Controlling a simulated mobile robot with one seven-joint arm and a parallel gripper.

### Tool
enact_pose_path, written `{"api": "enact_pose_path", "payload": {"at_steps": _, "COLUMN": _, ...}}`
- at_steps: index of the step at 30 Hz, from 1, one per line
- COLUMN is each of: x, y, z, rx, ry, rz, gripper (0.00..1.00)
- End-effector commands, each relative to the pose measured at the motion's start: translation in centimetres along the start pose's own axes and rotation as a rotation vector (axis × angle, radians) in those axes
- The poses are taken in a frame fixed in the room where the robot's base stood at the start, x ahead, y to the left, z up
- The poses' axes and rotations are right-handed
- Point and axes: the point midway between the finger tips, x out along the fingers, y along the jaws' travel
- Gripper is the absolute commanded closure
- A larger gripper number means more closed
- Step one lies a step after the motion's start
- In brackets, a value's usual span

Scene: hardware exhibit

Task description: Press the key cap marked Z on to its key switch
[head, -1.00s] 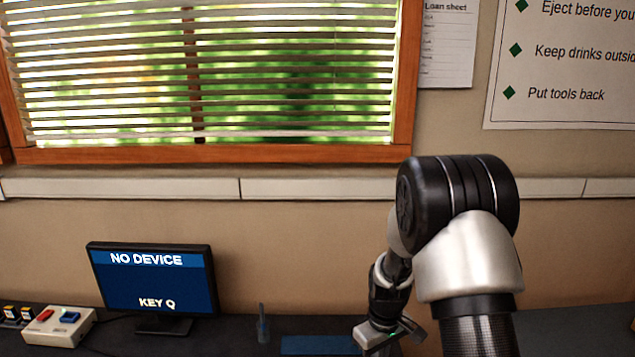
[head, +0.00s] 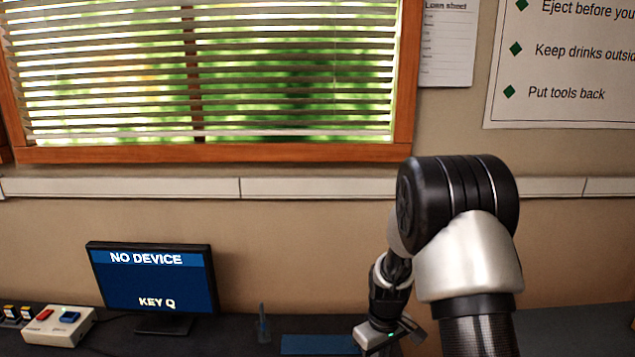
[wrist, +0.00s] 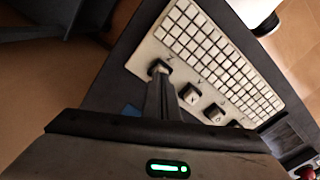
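In the wrist view, my gripper (wrist: 160,73) reaches up the picture, with its fingers close together as one narrow dark shape. Its tips are at a small dark, square key piece (wrist: 158,66) on the pale board, beside a printed mark that looks like Z. The fingertips cover part of this piece, so I cannot tell whether they touch it or how far down the cap sits. In the head view, my gripper (head: 390,338) is low at the bench, and the key piece is hidden there.
In the wrist view, a pale keyboard (wrist: 222,62) has rows of white keys. In the head view, a monitor (head: 150,283) reads "NO DEVICE" and "KEY Q". A switch box (head: 58,325) stands at left.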

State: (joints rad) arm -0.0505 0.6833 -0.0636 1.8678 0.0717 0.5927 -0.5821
Motion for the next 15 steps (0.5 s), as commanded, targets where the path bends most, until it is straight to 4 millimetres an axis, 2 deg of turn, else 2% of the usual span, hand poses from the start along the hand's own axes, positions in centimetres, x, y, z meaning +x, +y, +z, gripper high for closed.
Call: {"api": "enact_pose_path", "payload": {"at_steps": 15, "x": 0.87, "y": 0.01, "z": 0.0, "rx": 0.0, "ry": 0.0, "rz": 0.0, "gripper": 1.0}}
